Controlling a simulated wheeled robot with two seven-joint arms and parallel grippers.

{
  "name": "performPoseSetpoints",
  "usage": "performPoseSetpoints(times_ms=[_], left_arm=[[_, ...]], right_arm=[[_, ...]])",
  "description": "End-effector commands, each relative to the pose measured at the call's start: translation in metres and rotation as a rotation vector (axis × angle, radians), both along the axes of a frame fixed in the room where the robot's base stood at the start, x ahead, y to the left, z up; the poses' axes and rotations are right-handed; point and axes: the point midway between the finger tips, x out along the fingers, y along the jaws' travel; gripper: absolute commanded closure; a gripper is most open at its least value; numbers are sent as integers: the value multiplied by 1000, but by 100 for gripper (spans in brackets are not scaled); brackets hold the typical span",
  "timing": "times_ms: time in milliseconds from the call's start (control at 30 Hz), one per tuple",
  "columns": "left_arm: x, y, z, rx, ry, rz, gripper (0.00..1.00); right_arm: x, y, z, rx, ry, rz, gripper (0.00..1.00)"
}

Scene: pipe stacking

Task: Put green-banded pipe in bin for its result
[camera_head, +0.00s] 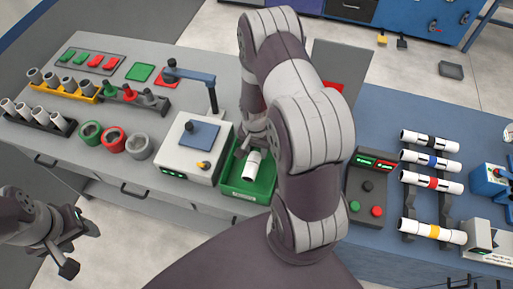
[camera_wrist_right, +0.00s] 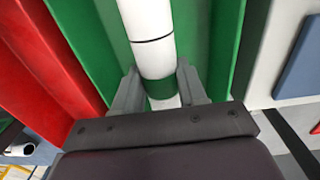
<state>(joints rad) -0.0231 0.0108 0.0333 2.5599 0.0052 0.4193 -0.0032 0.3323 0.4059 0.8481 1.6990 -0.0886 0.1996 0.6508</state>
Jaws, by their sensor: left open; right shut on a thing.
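The green-banded pipe (camera_wrist_right: 151,40) is white, with its green band between the two fingers of my right gripper (camera_wrist_right: 162,92) in the right wrist view. In the head view the white end of the pipe (camera_head: 252,164) shows over the green bin (camera_head: 245,193), within its outline. My right gripper (camera_head: 256,138) is shut on the pipe and partly hidden by my arm. I cannot tell whether the pipe touches the bin floor. A red bin (camera_wrist_right: 48,70) is beside the green one. My left gripper (camera_head: 80,242) is open and empty, off the bench's front edge.
A white device with a blue pad (camera_head: 200,135) stands left of the green bin. A button panel (camera_head: 372,185) and a rack of colour-banded pipes (camera_head: 432,183) are at the right. Several grey pipes (camera_head: 50,80) and ring holders (camera_head: 113,139) are at the left.

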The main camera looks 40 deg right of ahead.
Motion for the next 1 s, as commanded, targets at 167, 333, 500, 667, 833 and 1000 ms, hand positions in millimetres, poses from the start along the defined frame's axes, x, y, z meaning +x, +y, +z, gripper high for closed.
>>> performPoseSetpoints(times_ms=[167, 333, 500, 667, 833, 1000], left_arm=[[0, 0, 0, 0, 0, 0, 47], [0, 0, -1, 0, 0, 0, 47], [0, 0, -1, 0, 0, 0, 47], [0, 0, -1, 0, 0, 0, 47], [0, 0, -1, 0, 0, 0, 47], [0, 0, -1, 0, 0, 0, 47]], right_arm=[[0, 0, 0, 0, 0, 0, 91], [0, 0, -2, 0, 0, 0, 91], [0, 0, -2, 0, 0, 0, 91], [0, 0, -2, 0, 0, 0, 29], [0, 0, -2, 0, 0, 0, 29], [1, 0, 1, 0, -1, 0, 29]])
